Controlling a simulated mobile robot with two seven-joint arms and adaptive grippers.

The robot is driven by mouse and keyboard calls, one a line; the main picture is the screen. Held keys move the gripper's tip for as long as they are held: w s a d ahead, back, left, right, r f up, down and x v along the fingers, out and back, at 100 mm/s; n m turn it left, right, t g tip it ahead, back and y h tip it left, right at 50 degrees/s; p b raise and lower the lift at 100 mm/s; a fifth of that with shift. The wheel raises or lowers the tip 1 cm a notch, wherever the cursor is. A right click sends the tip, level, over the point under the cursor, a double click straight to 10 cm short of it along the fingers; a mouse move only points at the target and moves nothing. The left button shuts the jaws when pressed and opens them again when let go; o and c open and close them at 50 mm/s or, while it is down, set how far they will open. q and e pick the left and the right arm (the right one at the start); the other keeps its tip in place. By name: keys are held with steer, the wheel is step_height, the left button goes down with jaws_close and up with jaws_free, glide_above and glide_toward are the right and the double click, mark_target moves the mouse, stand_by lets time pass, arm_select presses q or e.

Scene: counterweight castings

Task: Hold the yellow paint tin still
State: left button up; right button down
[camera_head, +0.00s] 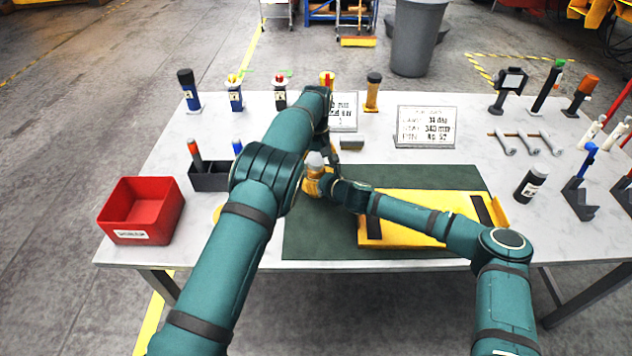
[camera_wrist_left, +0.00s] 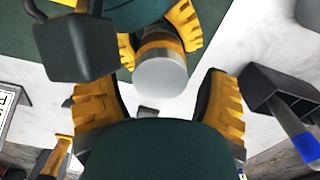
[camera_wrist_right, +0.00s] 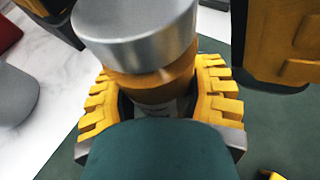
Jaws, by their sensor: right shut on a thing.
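The yellow paint tin (camera_head: 314,160), with a silver-grey lid and a yellow-orange body, is upright near the left part of the dark green mat (camera_head: 305,235). My right gripper (camera_wrist_right: 158,78) is shut around its body, with a yellow finger on each side, as the right wrist view shows the tin (camera_wrist_right: 135,32) close up. In the left wrist view the tin's lid (camera_wrist_left: 160,76) shows in front of my left gripper (camera_wrist_left: 158,90), whose fingers are spread apart with nothing between them. Arm links hide much of both grippers in the head view.
A yellow tray (camera_head: 400,238) lies on the mat at right. A red bin (camera_head: 140,212) stands at the left edge, a dark holder (camera_head: 210,180) beside my left arm. Several bottles, signs (camera_head: 425,130) and tools line the back and right. White tabletop shows between them.

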arm_select(q)
steer(key=shift+r, duration=2.25)
steer(key=shift+s+d, duration=0.1)
steer(key=shift+s+d+r+m, duration=0.1)
steer(key=shift+r+m, duration=0.3)
steer(key=shift+w+a+r+m, duration=0.1)
steer(key=shift+r+m, duration=0.1)
steer(key=shift+r, duration=0.5)
steer(key=shift+w+a+r+m, duration=0.1)
steer(key=shift+r+m, duration=0.1)
steer(key=shift+r, duration=0.45)
steer(key=shift+f, duration=0.1)
steer(key=shift+f, duration=3.95)
